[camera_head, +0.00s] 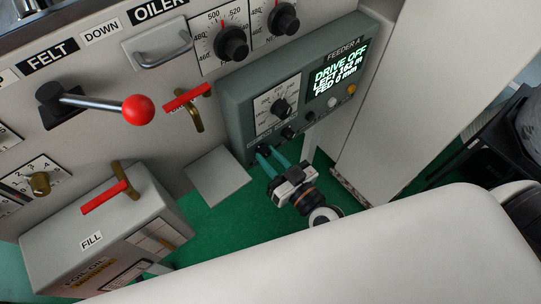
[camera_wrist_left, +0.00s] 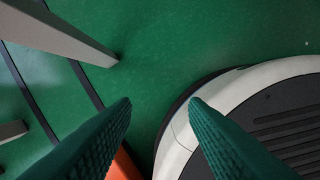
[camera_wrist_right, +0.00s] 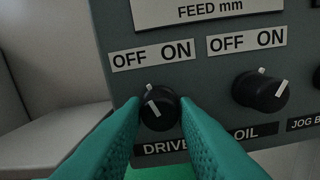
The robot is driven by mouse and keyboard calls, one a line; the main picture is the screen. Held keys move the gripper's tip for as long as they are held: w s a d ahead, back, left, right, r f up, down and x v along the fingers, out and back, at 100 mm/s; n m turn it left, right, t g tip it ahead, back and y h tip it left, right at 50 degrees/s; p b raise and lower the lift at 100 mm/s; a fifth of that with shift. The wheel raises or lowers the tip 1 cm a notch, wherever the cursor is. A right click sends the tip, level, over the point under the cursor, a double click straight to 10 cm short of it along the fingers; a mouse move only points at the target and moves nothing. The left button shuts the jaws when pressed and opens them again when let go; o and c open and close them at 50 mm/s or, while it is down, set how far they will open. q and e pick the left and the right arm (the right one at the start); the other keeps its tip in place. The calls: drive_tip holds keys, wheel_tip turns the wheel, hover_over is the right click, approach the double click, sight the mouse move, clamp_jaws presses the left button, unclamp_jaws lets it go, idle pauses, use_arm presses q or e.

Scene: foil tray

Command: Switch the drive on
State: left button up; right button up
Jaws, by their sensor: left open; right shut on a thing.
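The drive knob (camera_wrist_right: 159,110) is a round black knob with a white pointer line, above the DRIVE label on the grey feeder panel (camera_wrist_right: 215,75). Its pointer leans up and left, toward OFF on the OFF/ON plate (camera_wrist_right: 152,55). My right gripper (camera_wrist_right: 160,115) is shut on this knob, with one teal finger on each side. In the head view the right gripper (camera_head: 270,157) reaches the panel's lower left corner, and its fingers partly hide the knob. The display (camera_head: 340,70) reads DRIVE OFF. My left gripper (camera_wrist_left: 160,103) is open and empty above green floor, outside the head view.
The OIL knob (camera_wrist_right: 261,91) sits close to the right of the drive knob. A grey fill box (camera_head: 105,225) with a red-handled valve stands at the lower left. A red-ball lever (camera_head: 138,109) sticks out of the machine's wall. A pale post (camera_wrist_left: 70,35) stands near the left gripper.

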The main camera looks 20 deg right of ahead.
drive_tip(key=m+p, duration=0.1)
drive_tip(key=m, duration=0.2)
drive_tip(key=shift+m, duration=1.2)
drive_tip(key=shift+m+p, duration=0.4)
drive_tip(key=shift+m, duration=0.4)
use_arm(q)
drive_tip(key=s+a+f, duration=0.1)
drive_tip(key=s+f, duration=0.4)
drive_tip(key=shift+s+g, duration=0.25)
drive_tip(key=shift+g, duration=0.05)
use_arm(e)
drive_tip(key=shift+m, duration=1.5)
use_arm(q)
drive_tip(key=shift+s+a, duration=0.1)
drive_tip(key=shift+a, duration=0.05)
use_arm(e)
drive_tip(key=o, duration=1)
